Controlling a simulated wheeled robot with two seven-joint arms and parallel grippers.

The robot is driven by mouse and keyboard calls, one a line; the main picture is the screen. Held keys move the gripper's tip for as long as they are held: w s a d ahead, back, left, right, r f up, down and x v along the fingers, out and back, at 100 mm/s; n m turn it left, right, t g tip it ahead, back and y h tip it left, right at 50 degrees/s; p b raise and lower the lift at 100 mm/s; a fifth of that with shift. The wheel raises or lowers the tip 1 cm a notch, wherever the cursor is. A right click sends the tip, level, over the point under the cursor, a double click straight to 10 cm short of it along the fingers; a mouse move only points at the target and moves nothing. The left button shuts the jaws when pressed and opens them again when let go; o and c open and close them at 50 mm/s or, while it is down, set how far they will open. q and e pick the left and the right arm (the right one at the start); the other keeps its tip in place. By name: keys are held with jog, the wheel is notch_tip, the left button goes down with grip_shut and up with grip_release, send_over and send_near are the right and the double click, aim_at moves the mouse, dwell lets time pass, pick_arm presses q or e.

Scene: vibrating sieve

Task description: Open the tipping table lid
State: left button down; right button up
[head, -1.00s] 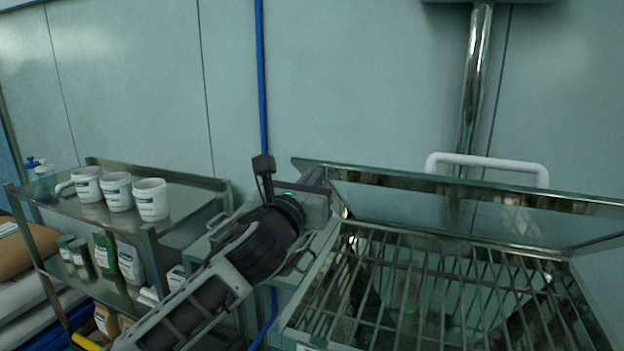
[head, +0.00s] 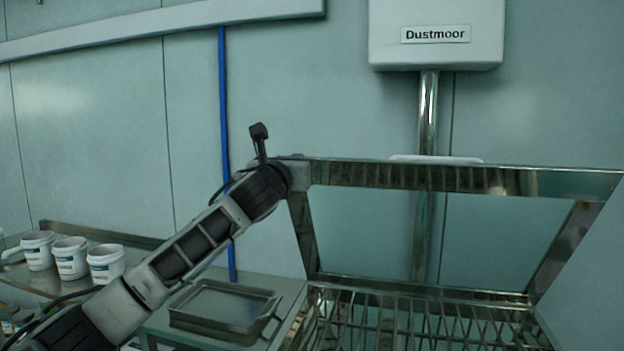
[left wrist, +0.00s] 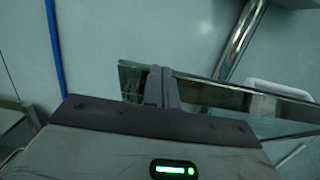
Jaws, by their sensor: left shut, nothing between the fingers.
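The tipping table lid (head: 450,178) is a metal frame around a clear pane. It stands raised, steeply upright, at the back of the table, above the slatted metal grate (head: 420,325). A white handle (head: 437,159) shows behind its top edge, and also in the left wrist view (left wrist: 285,88). My left gripper (head: 299,172) is at the lid's top left corner, its fingers shut with nothing between them. In the left wrist view the fingers (left wrist: 163,88) overlap the lid's edge (left wrist: 225,90); I cannot tell whether they touch it. My right gripper is not in view.
A shallow metal tray (head: 225,308) sits on a surface left of the grate, below my left arm. Several white tubs (head: 70,257) stand on a shelf at the far left. A metal pipe (head: 428,110) runs down from the Dustmoor box (head: 436,50) behind the lid.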

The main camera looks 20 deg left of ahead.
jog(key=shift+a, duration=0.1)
